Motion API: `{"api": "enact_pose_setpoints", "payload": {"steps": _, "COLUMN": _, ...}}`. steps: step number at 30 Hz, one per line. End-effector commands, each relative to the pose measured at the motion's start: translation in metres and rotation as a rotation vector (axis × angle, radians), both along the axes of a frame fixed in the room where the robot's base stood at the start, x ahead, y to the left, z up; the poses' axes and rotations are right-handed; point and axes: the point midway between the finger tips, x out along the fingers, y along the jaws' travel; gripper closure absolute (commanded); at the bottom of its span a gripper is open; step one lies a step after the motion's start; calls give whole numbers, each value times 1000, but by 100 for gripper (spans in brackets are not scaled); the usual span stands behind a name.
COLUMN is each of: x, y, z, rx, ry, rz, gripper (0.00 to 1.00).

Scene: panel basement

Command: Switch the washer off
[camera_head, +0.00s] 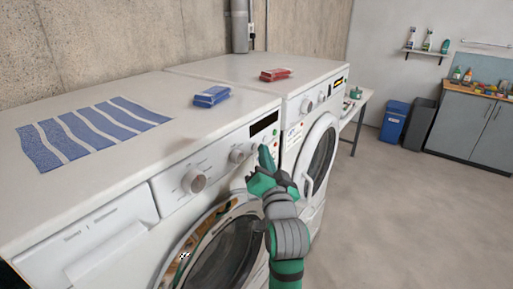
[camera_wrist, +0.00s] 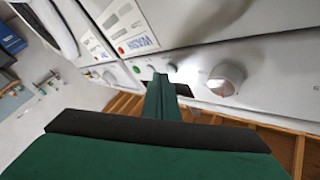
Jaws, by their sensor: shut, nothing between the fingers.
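Two white front-loading machines stand side by side. The near one (camera_head: 120,215) has a large round knob (camera_head: 194,181), a smaller knob (camera_head: 236,156) and a dark display on its panel. The far one (camera_head: 318,75) has its own knobs and lit display. My green gripper (camera_head: 265,158) is shut and empty, with its tip before the right end of the near machine's panel. In the wrist view the fingertips (camera_wrist: 160,82) overlap the dark display (camera_wrist: 183,89), beside a green button (camera_wrist: 136,70). A red button (camera_wrist: 120,50) is nearby. I cannot tell whether the tip touches the panel.
Bins (camera_head: 395,120) and a grey cabinet (camera_head: 470,125) stand at the back right. The floor (camera_head: 400,220) at right is clear.

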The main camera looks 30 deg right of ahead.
Motion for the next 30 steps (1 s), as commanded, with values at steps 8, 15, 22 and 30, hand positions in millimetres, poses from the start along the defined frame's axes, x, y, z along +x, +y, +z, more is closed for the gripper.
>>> {"api": "enact_pose_setpoints", "payload": {"steps": 8, "x": -5, "y": 0, "z": 0, "rx": 0, "ry": 1, "rz": 2, "gripper": 100}}
{"api": "enact_pose_setpoints", "payload": {"steps": 15, "x": -11, "y": -5, "z": 0, "rx": 1, "ry": 1, "rz": -3, "gripper": 100}}
{"api": "enact_pose_setpoints", "payload": {"steps": 22, "x": -30, "y": -14, "z": -1, "rx": 1, "ry": 1, "rz": -7, "gripper": 100}}
{"api": "enact_pose_setpoints", "payload": {"steps": 30, "x": -51, "y": -22, "z": 0, "rx": 1, "ry": 0, "rz": -6, "gripper": 100}}
